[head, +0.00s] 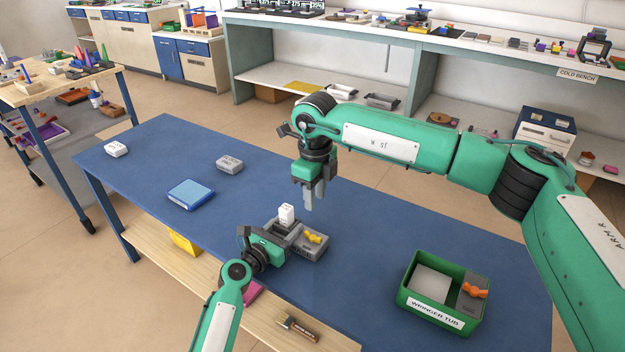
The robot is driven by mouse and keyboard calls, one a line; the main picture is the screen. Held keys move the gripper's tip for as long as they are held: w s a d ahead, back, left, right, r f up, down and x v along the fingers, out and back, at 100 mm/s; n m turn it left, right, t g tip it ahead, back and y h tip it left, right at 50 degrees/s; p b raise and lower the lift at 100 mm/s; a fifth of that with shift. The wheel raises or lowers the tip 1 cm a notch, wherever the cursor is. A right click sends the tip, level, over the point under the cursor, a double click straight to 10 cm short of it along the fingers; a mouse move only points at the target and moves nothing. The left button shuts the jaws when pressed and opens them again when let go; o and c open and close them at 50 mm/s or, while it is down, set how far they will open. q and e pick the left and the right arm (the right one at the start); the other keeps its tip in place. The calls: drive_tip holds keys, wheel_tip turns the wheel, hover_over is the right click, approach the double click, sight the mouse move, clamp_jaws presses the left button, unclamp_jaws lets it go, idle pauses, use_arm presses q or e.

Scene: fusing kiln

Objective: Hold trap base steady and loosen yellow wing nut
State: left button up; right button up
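The trap base (313,252) is a grey block on the blue table, with a yellow wing nut (312,237) on its top. A small white block (286,214) stands upright at its back left. My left gripper (287,233) reaches in from the lower left, with its fingers at the left side of the base. The fingers partly blend with the grey block, so their grip is unclear. My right gripper (315,201) points down above the table, behind and above the base, apart from the nut. Nothing shows in it; the gap between its fingers is unclear.
A green tub labelled WRINGER TUB (436,321) stands at the right, holding a pale block and a grey block with an orange wing nut (474,291). A blue box (190,194), a grey block (230,164) and a white block (116,149) lie left. The far table middle is clear.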

use_arm(q)
drive_tip(key=o, duration=0.5)
